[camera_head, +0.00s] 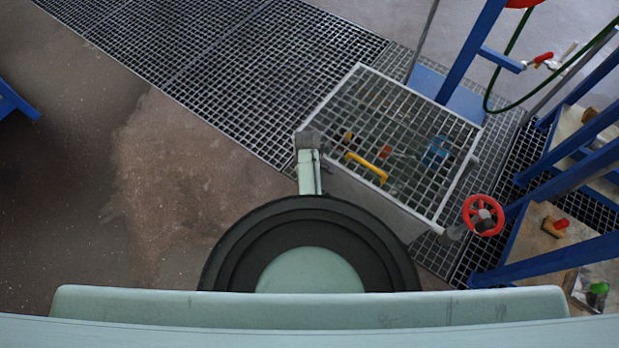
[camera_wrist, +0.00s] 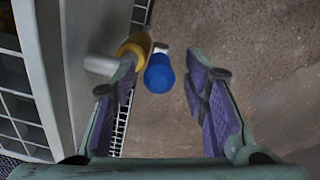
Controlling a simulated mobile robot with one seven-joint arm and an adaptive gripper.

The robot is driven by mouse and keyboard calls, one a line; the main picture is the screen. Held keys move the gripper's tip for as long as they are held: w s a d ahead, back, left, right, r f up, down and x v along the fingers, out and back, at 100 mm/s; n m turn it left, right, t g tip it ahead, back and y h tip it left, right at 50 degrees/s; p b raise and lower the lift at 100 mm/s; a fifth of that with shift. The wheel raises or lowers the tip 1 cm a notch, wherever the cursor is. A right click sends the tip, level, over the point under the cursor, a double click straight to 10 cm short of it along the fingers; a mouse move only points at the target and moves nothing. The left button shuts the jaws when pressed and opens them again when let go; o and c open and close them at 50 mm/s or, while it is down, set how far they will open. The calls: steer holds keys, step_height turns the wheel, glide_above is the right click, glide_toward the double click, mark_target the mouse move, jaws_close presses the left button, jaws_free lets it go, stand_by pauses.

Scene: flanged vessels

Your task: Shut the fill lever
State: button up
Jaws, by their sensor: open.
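In the wrist view, my gripper (camera_wrist: 161,60) is open, with its two purple-padded fingers apart. A blue rounded handle (camera_wrist: 158,75) with a light metal end shows between the fingertips, nearer the left finger. A yellow round part (camera_wrist: 137,44) and a grey pipe stub (camera_wrist: 100,64) sit beside it, at the pale box wall, partly behind the left finger. I cannot tell for sure which part is the fill lever, nor whether a finger touches the handle. In the head view my arm hides the gripper's fingers.
A grid-topped box (camera_head: 345,100) stands right of my arm, with a yellow handle (camera_head: 367,167) showing there. A red handwheel (camera_head: 483,215) is at its right corner. Blue frames (camera_head: 560,180) stand at right. Bare floor (camera_head: 190,180) lies left.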

steer(key=shift+f, duration=0.65)
steer(key=shift+c, duration=0.5)
jaws_close()
